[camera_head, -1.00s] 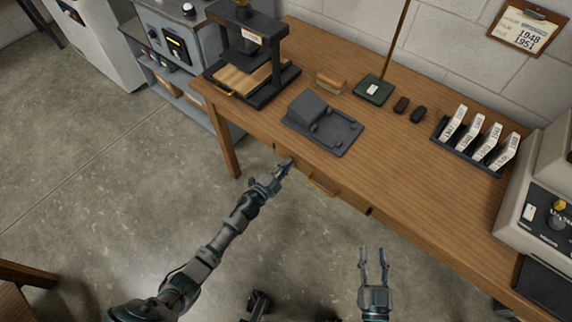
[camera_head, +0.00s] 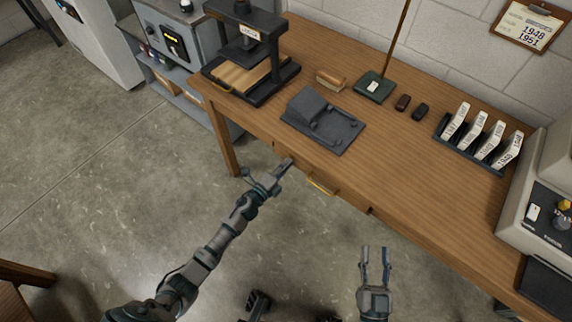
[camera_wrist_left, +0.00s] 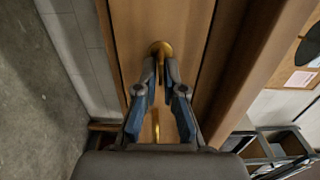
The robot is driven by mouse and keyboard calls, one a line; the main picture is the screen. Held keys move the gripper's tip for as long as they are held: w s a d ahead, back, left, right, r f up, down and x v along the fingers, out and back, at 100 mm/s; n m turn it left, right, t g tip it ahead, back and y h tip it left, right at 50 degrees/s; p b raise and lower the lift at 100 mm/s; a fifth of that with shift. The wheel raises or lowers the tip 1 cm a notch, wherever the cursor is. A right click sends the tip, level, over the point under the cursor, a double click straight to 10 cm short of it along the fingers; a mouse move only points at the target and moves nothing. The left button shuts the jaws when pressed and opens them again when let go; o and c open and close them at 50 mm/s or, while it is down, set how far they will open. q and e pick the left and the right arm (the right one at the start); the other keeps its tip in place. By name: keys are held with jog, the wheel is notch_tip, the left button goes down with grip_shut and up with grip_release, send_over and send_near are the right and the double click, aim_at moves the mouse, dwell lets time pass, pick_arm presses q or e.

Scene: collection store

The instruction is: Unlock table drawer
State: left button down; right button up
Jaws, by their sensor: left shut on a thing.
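The wooden table (camera_head: 400,180) has a drawer in its front with a yellow pull handle (camera_head: 320,187). My left gripper (camera_head: 286,165) is at the drawer front, left of the handle. In the left wrist view its fingers (camera_wrist_left: 161,72) are shut on a small brass lock piece (camera_wrist_left: 161,47) at the drawer front; the fingertips hide part of it. The brass handle (camera_wrist_left: 156,125) shows between the fingers, nearer the wrist. The drawer looks closed. My right gripper (camera_head: 376,250) is open and empty, in front of the table and apart from it.
On the tabletop stand a black press (camera_head: 250,60), a dark grey device (camera_head: 322,122), a wooden-backed brush (camera_head: 331,80), a green-based stand (camera_head: 374,88) and a rack of labelled cards (camera_head: 470,145). A beige machine (camera_head: 540,210) is at right.

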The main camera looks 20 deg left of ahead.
pick_arm(q)
jog(key=shift+s+f, duration=0.1)
jog(key=shift+f, duration=0.25)
jog(key=c, duration=1.4)
grip_release()
jog(key=shift+o, duration=0.2)
jog(key=shift+r, duration=0.15)
jog(key=v, duration=1.2)
